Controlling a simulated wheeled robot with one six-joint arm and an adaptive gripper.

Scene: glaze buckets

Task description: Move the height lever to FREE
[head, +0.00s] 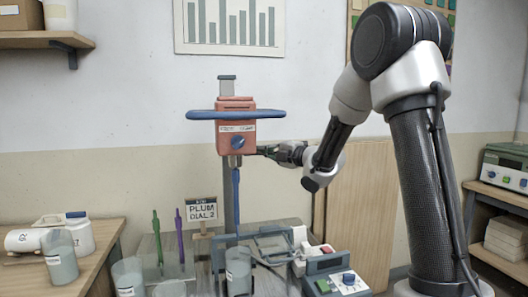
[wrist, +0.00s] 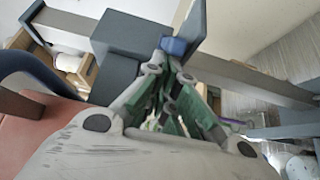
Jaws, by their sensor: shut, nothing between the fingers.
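The red mixer head (head: 236,130) sits on an upright grey column (head: 227,85), with a long blue handle bar (head: 236,115) across it. Its front has a round blue knob (head: 238,142) and small white labels (head: 237,128) that I cannot read. My gripper (head: 259,150) is at the right side of the head, low down; it is shut and empty. In the wrist view my gripper (wrist: 168,72) points at a small blue piece (wrist: 174,46), close to the fingertips; I cannot tell if they touch. I cannot clearly make out the height lever or its setting.
A blue mixing shaft (head: 236,200) hangs below the head over a bucket (head: 238,271). A "PLUM DIAL 2" sign (head: 202,210), a control box (head: 338,284) and several cups stand around it. A wooden panel (head: 358,215) leans behind my arm.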

